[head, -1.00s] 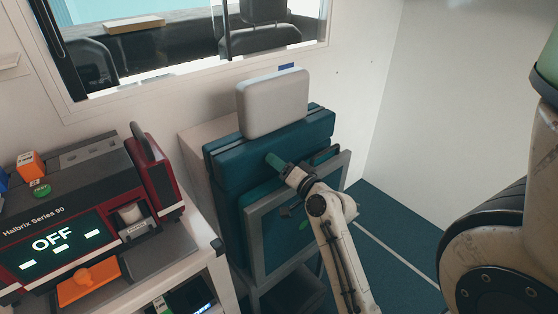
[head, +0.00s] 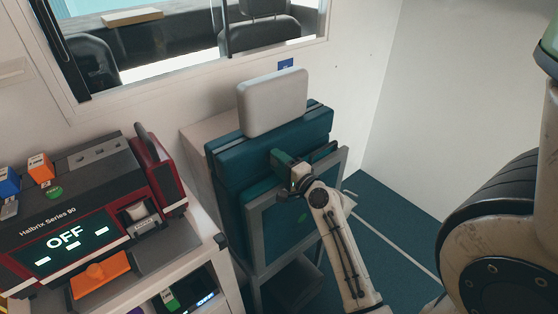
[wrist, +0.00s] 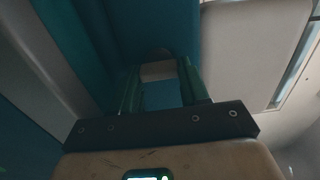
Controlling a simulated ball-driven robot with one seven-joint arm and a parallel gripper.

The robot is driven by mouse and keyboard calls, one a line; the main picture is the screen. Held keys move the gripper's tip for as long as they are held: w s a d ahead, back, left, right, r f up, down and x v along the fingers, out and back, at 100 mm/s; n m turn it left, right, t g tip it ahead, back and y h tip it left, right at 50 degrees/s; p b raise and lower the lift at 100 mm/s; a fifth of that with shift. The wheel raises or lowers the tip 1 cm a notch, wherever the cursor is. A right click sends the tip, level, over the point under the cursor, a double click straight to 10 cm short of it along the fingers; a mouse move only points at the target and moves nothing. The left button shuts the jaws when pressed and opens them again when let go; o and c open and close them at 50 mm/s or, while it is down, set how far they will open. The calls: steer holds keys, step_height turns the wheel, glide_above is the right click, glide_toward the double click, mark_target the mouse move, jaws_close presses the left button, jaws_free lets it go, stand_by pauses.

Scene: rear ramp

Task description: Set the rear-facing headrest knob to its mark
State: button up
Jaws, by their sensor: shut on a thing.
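The pale grey headrest (head: 272,102) stands upright on top of the teal seat back (head: 222,165). It also shows in the wrist view (wrist: 252,45) at the upper right. My gripper (head: 281,157) is at the rear face of the seat back, below the headrest. In the wrist view my gripper (wrist: 160,72) has its green fingers shut on a small pale piece, the knob (wrist: 158,70), at their tips. The knob is hidden behind my fingers in the head view. I cannot make out its mark or its angle.
A Halbrix Series 90 unit (head: 70,215) with an OFF display stands on a white cabinet at the left. A grey frame (head: 247,240) surrounds the seat's lower rear. A window is above. Teal floor (head: 385,235) is open at the right.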

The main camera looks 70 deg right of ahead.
stand_by(0.5)
steer(key=o, duration=1.1)
steer(key=shift+c, duration=0.2)
steer(key=shift+s, duration=0.1)
steer(key=b+v, duration=0.3)
steer(key=v, duration=0.7)
steer(key=shift+s+a, duration=0.25)
steer(key=shift+f, duration=0.1)
steer(key=w+a+f+n+g+y, duration=0.2)
steer(key=w+a+f+n+y, duration=0.3)
steer(key=a, duration=0.3)
steer(key=w+a+f+n+g+y, duration=0.2)
steer(key=a+f+n+y, duration=0.25)
steer(key=a+n, duration=0.3)
steer(key=s+a+f+n+g, duration=0.6)
steer(key=s+a+n+g, duration=0.3)
steer(key=a+n+g, duration=0.1)
steer(key=shift+s+a+n, duration=0.25)
steer(key=shift+a+n, duration=0.4)
steer(key=shift+a, duration=0.05)
